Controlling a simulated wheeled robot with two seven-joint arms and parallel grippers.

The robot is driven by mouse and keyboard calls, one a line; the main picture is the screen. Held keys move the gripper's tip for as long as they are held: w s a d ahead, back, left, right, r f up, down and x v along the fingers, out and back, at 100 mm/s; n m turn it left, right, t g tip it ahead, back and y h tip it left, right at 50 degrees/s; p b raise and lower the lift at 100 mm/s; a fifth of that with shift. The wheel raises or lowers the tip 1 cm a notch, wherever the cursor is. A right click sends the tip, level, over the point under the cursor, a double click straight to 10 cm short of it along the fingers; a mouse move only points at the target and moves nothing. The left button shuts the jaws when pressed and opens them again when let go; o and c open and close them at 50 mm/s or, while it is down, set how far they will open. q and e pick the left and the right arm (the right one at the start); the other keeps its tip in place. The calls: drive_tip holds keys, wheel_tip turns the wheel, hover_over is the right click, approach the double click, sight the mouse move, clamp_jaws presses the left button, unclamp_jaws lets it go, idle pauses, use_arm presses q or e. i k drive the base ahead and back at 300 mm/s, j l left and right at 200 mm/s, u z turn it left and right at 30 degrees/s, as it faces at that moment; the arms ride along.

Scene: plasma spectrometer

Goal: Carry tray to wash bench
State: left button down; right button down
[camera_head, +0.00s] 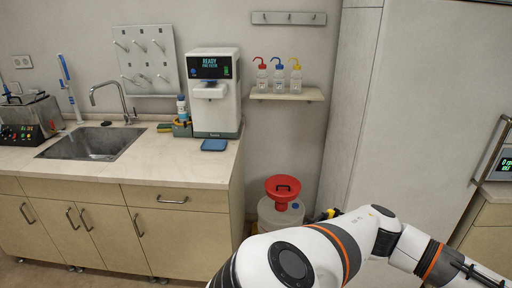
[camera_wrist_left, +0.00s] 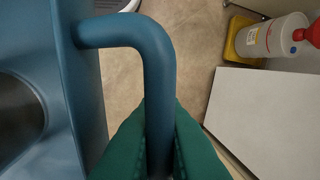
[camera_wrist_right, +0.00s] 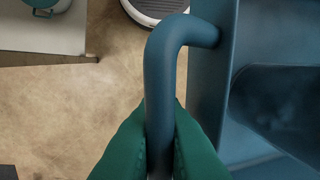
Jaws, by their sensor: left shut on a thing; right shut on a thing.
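The tray is blue and shows only in the wrist views. In the left wrist view, its side wall (camera_wrist_left: 80,75) is at the left, and my left gripper (camera_wrist_left: 160,135) has its green fingers shut around the bent tube handle (camera_wrist_left: 152,45). In the right wrist view, the tray wall (camera_wrist_right: 255,35) is at the right, and my right gripper (camera_wrist_right: 160,140) is shut around the other handle (camera_wrist_right: 165,55). Floor shows below both handles. The wash bench (camera_head: 180,171) with a sink (camera_head: 92,144) stands at the left of the head view. The tray's contents cannot be made out.
A water dispenser (camera_head: 214,95) and a blue pad (camera_head: 214,145) are on the bench's right end; the front strip is bare. A white container with a red funnel (camera_head: 283,190) stands on the floor right of the bench. A grey panel (camera_wrist_left: 265,115) lies right of my left gripper.

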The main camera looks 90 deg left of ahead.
sight(191, 165)
drive_tip(key=j+u, duration=0.1)
drive_tip(key=u, duration=2.45)
drive_tip(key=i+j+u, duration=0.1)
drive_tip(key=i+j, duration=0.7)
drive_tip(key=i+j+u, duration=0.1)
drive_tip(key=i+j, duration=0.6)
drive_tip(key=i, duration=0.25)
